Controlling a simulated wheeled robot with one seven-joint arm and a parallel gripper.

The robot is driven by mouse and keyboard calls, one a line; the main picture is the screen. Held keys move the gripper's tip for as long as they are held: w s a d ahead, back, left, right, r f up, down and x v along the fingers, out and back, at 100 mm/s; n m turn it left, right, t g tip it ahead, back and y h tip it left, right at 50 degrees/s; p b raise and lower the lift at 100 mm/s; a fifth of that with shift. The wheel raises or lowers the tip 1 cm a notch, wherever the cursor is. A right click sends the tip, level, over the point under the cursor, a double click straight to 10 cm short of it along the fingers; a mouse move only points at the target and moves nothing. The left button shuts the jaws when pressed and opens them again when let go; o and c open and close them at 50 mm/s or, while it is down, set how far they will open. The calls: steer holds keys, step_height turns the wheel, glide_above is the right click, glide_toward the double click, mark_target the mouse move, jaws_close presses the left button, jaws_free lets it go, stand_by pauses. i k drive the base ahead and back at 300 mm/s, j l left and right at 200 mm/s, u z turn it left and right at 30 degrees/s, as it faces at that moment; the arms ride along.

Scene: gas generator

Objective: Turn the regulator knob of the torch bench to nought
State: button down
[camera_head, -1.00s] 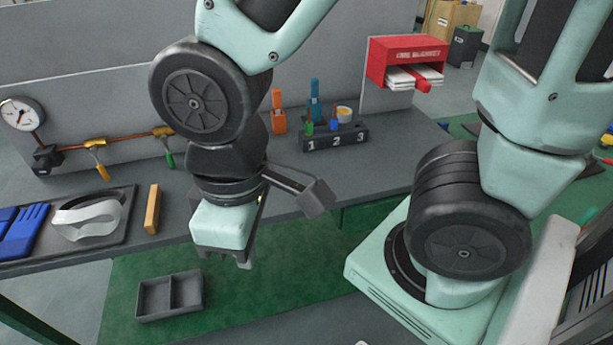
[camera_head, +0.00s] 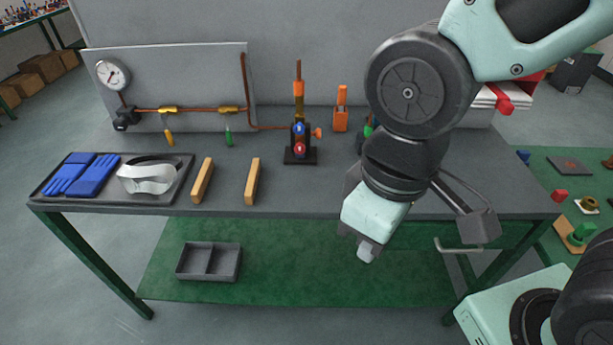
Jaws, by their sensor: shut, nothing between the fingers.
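The torch bench (camera_head: 330,196) has a grey upright panel (camera_head: 205,75) at its back left. A round white dial gauge (camera_head: 112,74) sits on that panel, and a black knob-like part (camera_head: 126,118), which looks like the regulator knob, is below it at the left end of a copper pipe. Its setting is too small to read. My gripper (camera_head: 366,254) is shut and empty, pointing down in front of the bench's front edge, far to the right of the knob and touching nothing.
A torch stand (camera_head: 299,145) with blue and red knobs stands mid-bench. Yellow (camera_head: 169,136) and green (camera_head: 229,136) valve levers hang from the pipe. Blue gloves (camera_head: 85,174) and a white visor (camera_head: 150,176) lie on a tray. Two wooden blocks (camera_head: 202,181) lie beside it. A divided grey tray (camera_head: 209,262) is on the lower shelf.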

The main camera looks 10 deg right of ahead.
mark_target(120, 125)
steer(key=i+j, duration=0.2)
steer(key=j, duration=0.2)
steer(key=i+j, duration=0.2)
steer(key=j, duration=0.2)
steer(key=i+j, duration=0.2)
steer(key=j, duration=0.2)
steer(key=i+j, duration=0.2)
steer(key=j, duration=0.15)
steer(key=i+j, duration=0.2)
steer(key=j, duration=0.2)
steer(key=i+j+u, duration=0.1)
steer(key=j, duration=0.3)
steer(key=i+j, duration=0.3)
steer(key=j, duration=0.1)
